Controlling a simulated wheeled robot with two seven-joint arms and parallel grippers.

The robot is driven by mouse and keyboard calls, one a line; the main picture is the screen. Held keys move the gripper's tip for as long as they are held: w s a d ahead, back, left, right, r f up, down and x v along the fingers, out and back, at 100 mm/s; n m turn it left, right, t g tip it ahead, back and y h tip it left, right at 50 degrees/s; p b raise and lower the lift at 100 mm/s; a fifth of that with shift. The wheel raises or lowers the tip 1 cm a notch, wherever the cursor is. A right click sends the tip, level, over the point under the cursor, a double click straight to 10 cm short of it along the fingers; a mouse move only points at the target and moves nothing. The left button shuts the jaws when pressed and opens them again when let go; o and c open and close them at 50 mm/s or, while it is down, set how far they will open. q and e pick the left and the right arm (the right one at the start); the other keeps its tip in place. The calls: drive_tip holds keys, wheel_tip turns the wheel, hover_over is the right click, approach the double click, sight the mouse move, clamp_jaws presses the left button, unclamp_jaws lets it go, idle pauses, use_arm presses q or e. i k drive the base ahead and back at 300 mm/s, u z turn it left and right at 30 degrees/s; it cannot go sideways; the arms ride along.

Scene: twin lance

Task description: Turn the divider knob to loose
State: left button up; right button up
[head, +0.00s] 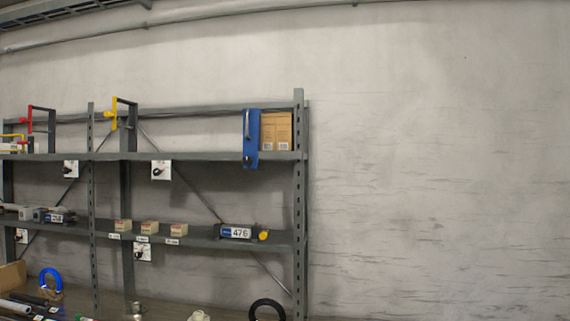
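No knob in view carries a readable loose or tight mark. White plates with small black knobs hang on the shelf rack: one at upper left (71,169), one at upper middle (161,170), one lower down (142,252) and one at the far left (21,236). A blue upright panel (251,135) stands on the top shelf at right, with a dark round part (248,161) near its foot. I cannot tell which of these is the divider knob, or how any is turned. Neither of my grippers is in view.
The grey rack (298,200) stands against a concrete wall (430,150). Cardboard boxes (276,131) sit beside the blue panel. Yellow (114,113) and red (30,119) handled frames stand further left. A device labelled 476 (238,231) lies on the middle shelf near small boxes (149,228).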

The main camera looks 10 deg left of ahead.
sight(248, 160)
drive_tip(key=u, duration=0.65)
drive_tip(key=i, duration=1.45)
drive_tip(key=u, duration=1.05)
